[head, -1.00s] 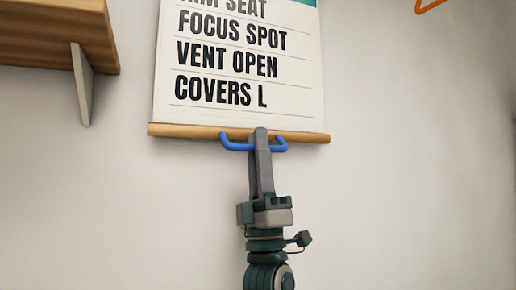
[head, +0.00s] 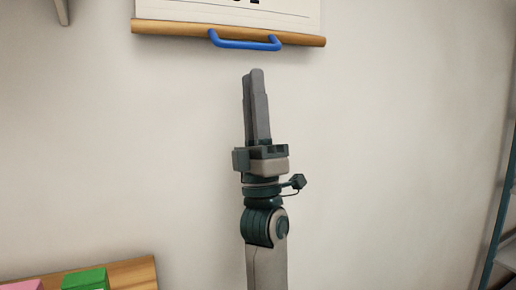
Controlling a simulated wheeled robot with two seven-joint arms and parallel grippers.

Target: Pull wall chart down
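The wall chart (head: 284,16) hangs at the top of the head view, with only its lowest white strip showing; the rest is cut off above. Its wooden bottom bar (head: 170,32) runs across the wall. A blue pull handle (head: 247,43) hangs from the middle of the bar. My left gripper (head: 257,74) points up below the handle, with a clear gap between fingertips and handle. Its fingers overlap in this view, so I cannot tell whether they are apart. It holds nothing visible. My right gripper is not in view.
A wooden surface (head: 135,276) with a green box (head: 85,279) and a pink item (head: 22,285) is at the lower left. A shelf bracket (head: 62,10) shows at the top left. The wall around the gripper is bare.

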